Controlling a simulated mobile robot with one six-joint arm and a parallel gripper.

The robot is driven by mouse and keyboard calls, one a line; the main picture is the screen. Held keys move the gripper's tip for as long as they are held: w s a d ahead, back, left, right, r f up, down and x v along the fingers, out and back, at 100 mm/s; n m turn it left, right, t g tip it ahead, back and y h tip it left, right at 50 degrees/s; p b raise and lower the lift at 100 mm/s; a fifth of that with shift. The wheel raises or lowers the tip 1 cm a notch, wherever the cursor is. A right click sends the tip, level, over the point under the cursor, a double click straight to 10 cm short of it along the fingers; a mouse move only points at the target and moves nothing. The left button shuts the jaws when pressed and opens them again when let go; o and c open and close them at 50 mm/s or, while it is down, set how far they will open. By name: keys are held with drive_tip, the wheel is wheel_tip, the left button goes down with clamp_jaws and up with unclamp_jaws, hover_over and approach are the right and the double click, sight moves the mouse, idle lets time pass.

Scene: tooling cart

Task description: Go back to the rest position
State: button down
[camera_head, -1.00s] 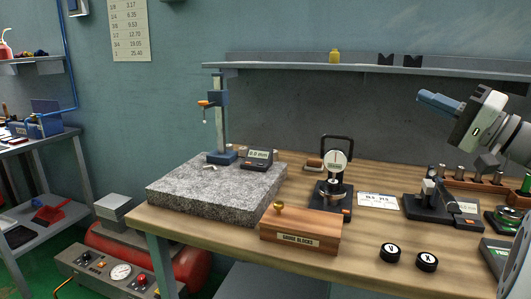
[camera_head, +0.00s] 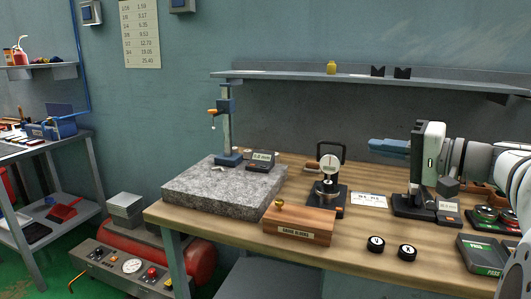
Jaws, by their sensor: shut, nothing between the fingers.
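My gripper (camera_head: 388,146) is at the right of the head view, above the workbench, with its blue fingers pointing left. The fingers are together and hold nothing. My arm comes in from the right edge. The gripper's dark and white body stands in front of the wall and hides part of the black gauge stand (camera_head: 415,205) and the things behind it. The fingers are apart from the bench things in the picture.
The wooden bench (camera_head: 350,240) holds a granite plate (camera_head: 215,197), a height gauge (camera_head: 226,130), a gauge block box (camera_head: 298,223), a dial gauge stand (camera_head: 328,190) and two black round pieces (camera_head: 376,244). A shelf (camera_head: 290,78) runs above.

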drive_tip(key=s+a+f+g+h+p, duration=0.5)
drive_tip(key=s+a+f+g+p, duration=0.25)
drive_tip(key=s+a+p, duration=0.2)
drive_tip(key=s+d+f+n+h+p, duration=0.1)
drive_tip(key=s+f+n+h+p, duration=0.1)
drive_tip(key=s+h+p, duration=0.1)
drive_tip(key=s+f+n+g+h+p, duration=0.1)
drive_tip(key=s+f+n+h+p, duration=0.1)
drive_tip(key=s+h+p, duration=0.2)
drive_tip(key=shift+s+d+n+h, duration=0.3)
drive_tip(key=shift+s+d, duration=0.05)
drive_tip(key=shift+s, duration=0.4)
idle(0.8)
